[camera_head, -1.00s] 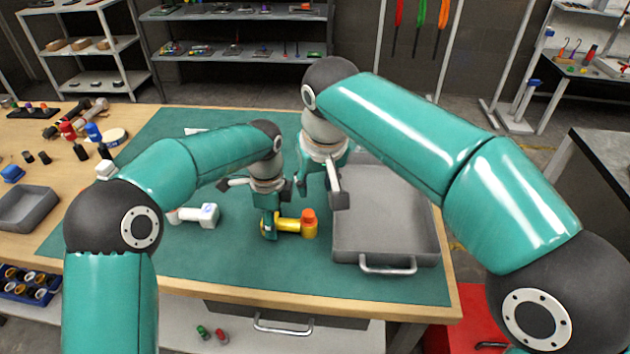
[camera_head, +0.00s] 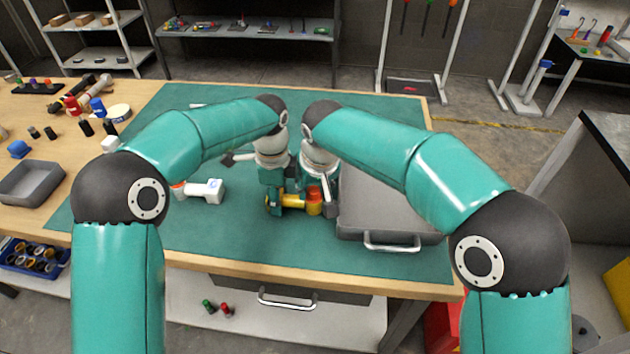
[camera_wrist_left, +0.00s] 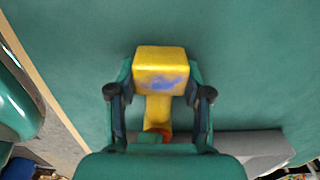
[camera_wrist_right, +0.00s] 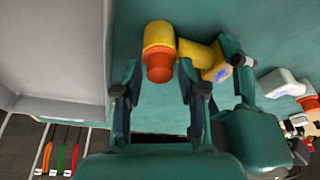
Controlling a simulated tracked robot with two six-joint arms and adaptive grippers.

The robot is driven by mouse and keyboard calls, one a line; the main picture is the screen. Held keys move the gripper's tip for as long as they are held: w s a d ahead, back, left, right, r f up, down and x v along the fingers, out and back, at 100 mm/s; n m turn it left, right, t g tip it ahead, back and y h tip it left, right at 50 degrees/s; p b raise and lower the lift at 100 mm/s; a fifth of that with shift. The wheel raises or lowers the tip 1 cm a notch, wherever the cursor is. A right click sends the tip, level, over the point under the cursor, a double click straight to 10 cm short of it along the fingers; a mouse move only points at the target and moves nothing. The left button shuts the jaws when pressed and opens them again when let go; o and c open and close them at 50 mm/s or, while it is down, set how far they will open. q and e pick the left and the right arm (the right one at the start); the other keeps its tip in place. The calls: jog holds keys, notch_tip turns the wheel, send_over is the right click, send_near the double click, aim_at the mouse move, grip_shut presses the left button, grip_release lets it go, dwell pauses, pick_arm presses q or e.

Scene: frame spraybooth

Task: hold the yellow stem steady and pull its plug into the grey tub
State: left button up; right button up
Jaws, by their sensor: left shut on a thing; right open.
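The yellow stem (camera_head: 293,201) lies on the green mat, left of the grey tub. My left gripper (camera_head: 274,203) is shut on its block-like end, which shows between the fingers in the left wrist view (camera_wrist_left: 160,72). The orange-red plug (camera_wrist_right: 160,66) sits in the stem's wider yellow end. It also shows in the head view (camera_head: 314,208). My right gripper (camera_wrist_right: 158,85) is open, its fingers on either side of the plug end; I cannot tell whether they touch it. The grey tub (camera_head: 385,236) stands to the right, partly hidden by my right arm.
A white stem (camera_head: 205,190) with a reddish end lies on the mat left of my left gripper. A small grey tray (camera_head: 30,183) and several loose parts are on the table's left side. The front of the mat is clear.

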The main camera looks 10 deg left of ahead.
aim_at(314, 191)
jog(key=shift+c, duration=0.2)
grip_shut()
jog(key=shift+c, duration=2.1)
grip_release()
grip_shut()
jog(key=shift+r, duration=0.6)
jog(key=shift+r, duration=2.15)
